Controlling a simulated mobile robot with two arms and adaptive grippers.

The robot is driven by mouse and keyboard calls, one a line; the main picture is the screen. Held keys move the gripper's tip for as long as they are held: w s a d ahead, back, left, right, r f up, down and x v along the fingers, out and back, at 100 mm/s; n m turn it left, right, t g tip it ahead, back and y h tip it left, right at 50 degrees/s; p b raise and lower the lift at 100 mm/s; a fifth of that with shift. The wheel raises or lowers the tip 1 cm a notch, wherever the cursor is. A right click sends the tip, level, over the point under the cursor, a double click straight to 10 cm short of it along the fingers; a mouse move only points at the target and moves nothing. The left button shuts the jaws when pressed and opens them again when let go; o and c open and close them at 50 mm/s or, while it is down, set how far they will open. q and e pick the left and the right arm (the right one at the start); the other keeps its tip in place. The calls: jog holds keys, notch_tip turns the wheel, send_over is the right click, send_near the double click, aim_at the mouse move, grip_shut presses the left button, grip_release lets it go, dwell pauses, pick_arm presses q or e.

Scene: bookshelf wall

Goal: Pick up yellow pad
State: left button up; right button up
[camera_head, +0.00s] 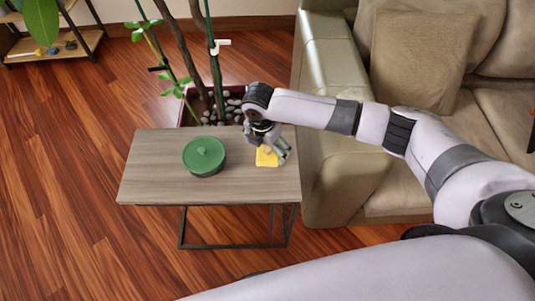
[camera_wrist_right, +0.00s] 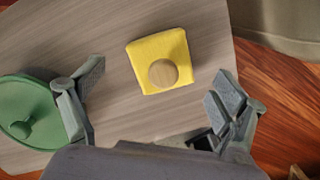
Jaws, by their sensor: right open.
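The yellow pad (camera_head: 267,159) lies on the small wood-topped table, right of the green pot. In the wrist view the yellow pad (camera_wrist_right: 160,52) is a yellow block with a round wooden knob on its top. My right gripper (camera_head: 277,150) is over the pad in the head view and hides part of it. In the wrist view my right gripper (camera_wrist_right: 160,105) has its fingers spread wide. The pad lies beyond the fingertips, between their lines, and nothing is held. My left gripper is not in view.
A green lidded pot (camera_head: 204,156) stands on the table (camera_head: 150,180); in the wrist view the pot (camera_wrist_right: 28,112) is close beside the left finger. A potted plant with stones (camera_head: 230,105) is behind the table. A beige sofa (camera_head: 330,90) stands at the right.

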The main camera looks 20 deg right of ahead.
aim_at(267, 149)
jog(key=shift+w+d+f, duration=0.1)
jog(key=shift+d+f, duration=0.05)
jog(key=shift+f, duration=0.65)
jog(key=shift+d+f, duration=0.15)
jog(key=shift+f, duration=0.6)
jog(key=shift+c, duration=0.2)
jog(key=c, duration=1.2)
jog(key=shift+r, duration=0.1)
jog(key=shift+c, duration=0.6)
notch_tip(267, 149, up, 20)
jog(key=shift+p, duration=0.35)
